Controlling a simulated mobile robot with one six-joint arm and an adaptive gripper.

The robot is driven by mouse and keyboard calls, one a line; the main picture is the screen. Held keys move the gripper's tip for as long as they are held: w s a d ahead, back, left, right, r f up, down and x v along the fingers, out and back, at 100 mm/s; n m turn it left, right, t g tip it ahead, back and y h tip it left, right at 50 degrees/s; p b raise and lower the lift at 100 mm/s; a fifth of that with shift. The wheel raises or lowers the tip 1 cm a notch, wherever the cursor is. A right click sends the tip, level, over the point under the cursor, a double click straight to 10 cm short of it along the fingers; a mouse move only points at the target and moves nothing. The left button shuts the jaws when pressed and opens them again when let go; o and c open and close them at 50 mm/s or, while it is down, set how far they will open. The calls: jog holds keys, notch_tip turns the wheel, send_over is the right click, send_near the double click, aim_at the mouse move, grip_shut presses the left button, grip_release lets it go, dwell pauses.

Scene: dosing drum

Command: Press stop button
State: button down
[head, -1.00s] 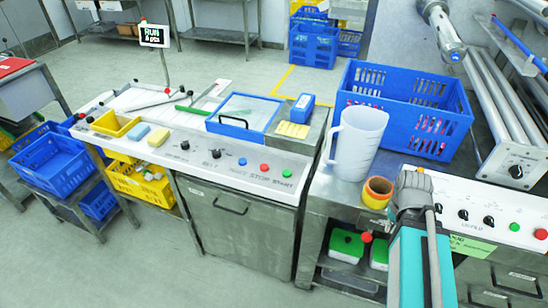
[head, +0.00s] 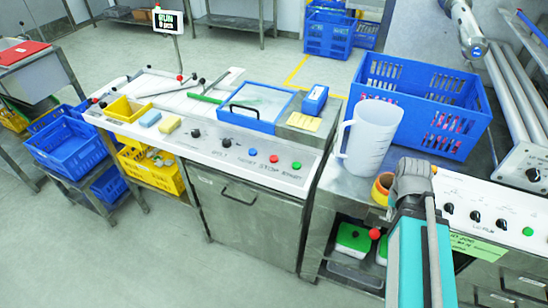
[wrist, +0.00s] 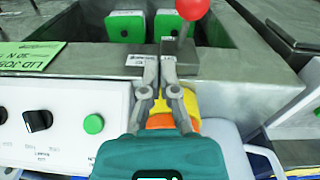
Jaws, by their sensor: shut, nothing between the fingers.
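A red button (head: 273,158) sits on the white control panel (head: 230,156) of the middle machine, above a label that appears to read STOP. A green button (head: 296,165) is just right of it. My gripper (wrist: 158,75) is shut and empty in the wrist view, over the counter edge, with an orange-and-yellow roll (wrist: 165,122) behind it. In the head view my teal arm end stands at the lower right, well right of the red button; its fingertips are hard to make out there. The red button is not seen in the wrist view.
A clear jug (head: 367,138) and a blue crate (head: 420,105) stand on the right counter. A red ball knob (head: 375,234) sticks out at its front. Another panel at right has knobs and a green button (head: 528,231). A display sign (head: 168,20) stands behind the middle machine.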

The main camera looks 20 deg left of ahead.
jog(key=shift+n+t+h, duration=0.5)
jog(key=shift+t+h, duration=0.2)
jog(key=shift+h, duration=0.2)
jog(key=w+a, duration=0.4)
jog(key=a, duration=0.1)
jog(key=w+a+r, duration=0.1)
jog(key=w+a, duration=0.2)
jog(key=shift+w, duration=0.1)
jog(key=w+a, duration=0.1)
jog(key=a, duration=0.2)
jog(key=w+a+r+t, duration=0.1)
jog(key=w+a, duration=0.1)
jog(key=a, duration=0.1)
jog(key=w+a+n+t+h, duration=0.1)
jog(key=w+a, duration=0.1)
jog(key=a, duration=0.2)
jog(key=shift+a+r+p, duration=0.1)
jog(key=shift+r+p, duration=0.15)
jog(key=shift+p, duration=0.1)
jog(key=w+a+r+n+t, duration=0.1)
jog(key=w+a+r+t, duration=0.15)
jog(key=a, duration=0.95)
jog(key=r+n+t, duration=0.1)
jog(key=r+t, duration=0.1)
send_over(274, 159)
jog(key=shift+a+p, duration=0.15)
jog(key=shift+p, duration=0.15)
jog(key=shift+f, duration=0.25)
